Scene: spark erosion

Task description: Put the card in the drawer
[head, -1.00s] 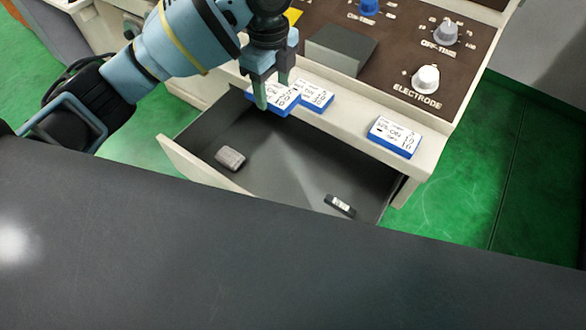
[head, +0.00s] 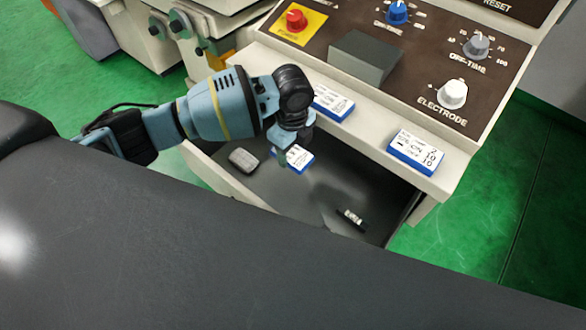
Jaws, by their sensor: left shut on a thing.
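My left gripper (head: 284,157) is over the open drawer (head: 325,190), with its fingers pointing down. It is shut on a white card with a blue edge (head: 299,158), which is inside the drawer outline; whether the card touches the drawer floor I cannot tell. The arm's wrist hides part of the gripper. Two similar cards lie on the ledge above the drawer: one near the middle (head: 333,104), partly behind the arm, and one at the right (head: 416,151). My right gripper is not in view.
A grey block (head: 243,159) lies at the drawer's left and a small black item with a white label (head: 351,217) at its right front. The control panel (head: 425,60) with knobs and a dark box (head: 362,58) rises behind. A dark surface (head: 200,260) fills the foreground.

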